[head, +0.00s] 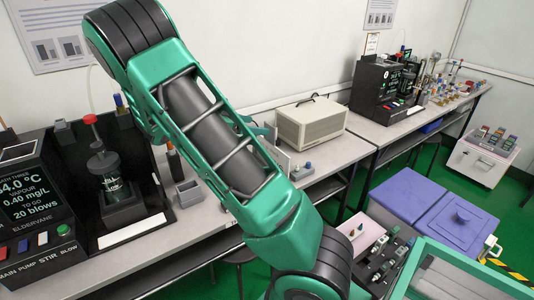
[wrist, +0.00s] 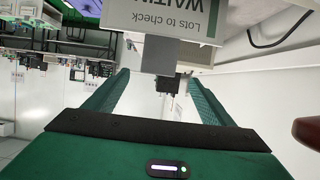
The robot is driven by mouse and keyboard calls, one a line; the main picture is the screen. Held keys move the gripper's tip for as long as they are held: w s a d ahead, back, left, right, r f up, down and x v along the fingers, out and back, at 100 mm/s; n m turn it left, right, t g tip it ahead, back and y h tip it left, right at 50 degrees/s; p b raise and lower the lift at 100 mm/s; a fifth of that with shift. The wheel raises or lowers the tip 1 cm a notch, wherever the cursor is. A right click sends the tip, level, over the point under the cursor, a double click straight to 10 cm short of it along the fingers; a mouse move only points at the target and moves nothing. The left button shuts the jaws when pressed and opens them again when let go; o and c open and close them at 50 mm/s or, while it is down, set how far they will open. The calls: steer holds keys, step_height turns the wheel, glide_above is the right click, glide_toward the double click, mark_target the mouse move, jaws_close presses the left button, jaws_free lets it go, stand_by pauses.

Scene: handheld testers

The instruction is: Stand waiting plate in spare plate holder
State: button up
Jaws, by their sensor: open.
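My gripper (wrist: 155,92) is open in the wrist view, its two green fingers spread apart with nothing clasped between them. In the head view my arm hides most of the area around the gripper. An open grey holder-like box (head: 188,193) stands on the bench; I cannot tell if it is the spare plate holder.
A black tester with a screen (head: 30,205) and a dark stirring rig (head: 118,195) stand at the left. A beige cabinet (head: 311,122) stands behind my arm. Another black tester (head: 382,82) stands farther right. A purple-lidded chest (head: 450,215) is on the floor at right.

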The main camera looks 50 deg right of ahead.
glide_above(270, 142)
steer(key=f, duration=0.3)
steer(key=shift+w+d+f, duration=0.35)
steer(key=shift+w+d, duration=0.05)
steer(key=c, duration=1.7)
steer(key=shift+c, duration=0.2)
steer(key=shift+r, duration=0.1)
